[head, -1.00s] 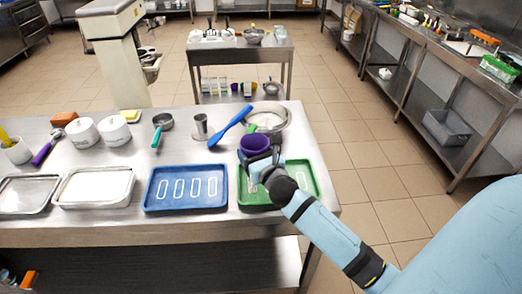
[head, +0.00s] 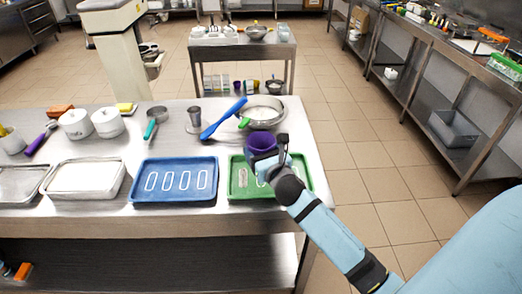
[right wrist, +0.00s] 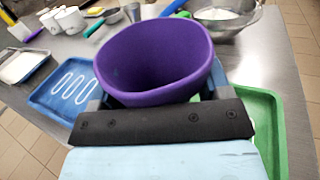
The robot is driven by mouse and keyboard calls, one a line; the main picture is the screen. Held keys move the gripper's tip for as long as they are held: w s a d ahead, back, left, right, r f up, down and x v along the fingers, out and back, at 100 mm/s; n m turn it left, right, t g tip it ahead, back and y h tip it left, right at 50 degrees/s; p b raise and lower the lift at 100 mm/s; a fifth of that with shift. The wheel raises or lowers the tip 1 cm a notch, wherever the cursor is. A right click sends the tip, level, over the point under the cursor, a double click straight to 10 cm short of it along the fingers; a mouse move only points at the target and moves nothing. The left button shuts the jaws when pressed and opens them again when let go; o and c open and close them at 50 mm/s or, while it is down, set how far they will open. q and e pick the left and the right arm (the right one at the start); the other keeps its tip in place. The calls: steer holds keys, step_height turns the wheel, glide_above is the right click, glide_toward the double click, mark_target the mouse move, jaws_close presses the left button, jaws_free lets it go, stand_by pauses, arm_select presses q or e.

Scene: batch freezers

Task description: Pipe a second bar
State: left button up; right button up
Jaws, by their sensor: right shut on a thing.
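My right gripper (head: 276,152) is shut on a purple cup (head: 261,144) and holds it above the green tray (head: 298,193). In the right wrist view the purple cup (right wrist: 155,60) is wide-mouthed, its opening faces the camera, and I see no contents in it. A pale mark shows on the left part of the green tray; the cup and gripper hide much of the rest. The blue tray (head: 175,197), to the left, bears several white elongated loops in a row.
A metal bowl (head: 262,108) with white contents and a blue spatula (head: 222,118) are behind the cup. A steel cup (head: 194,118), a measuring cup (head: 156,118), white pots (head: 107,121) and metal trays (head: 85,180) stand to the left. The table's right edge is close to the green tray.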

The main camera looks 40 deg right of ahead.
steer(key=o, duration=0.4)
steer(key=c, duration=0.4)
steer(key=shift+f, duration=0.2)
steer(key=shift+f+b, duration=0.3)
steer(key=shift+f, duration=0.35)
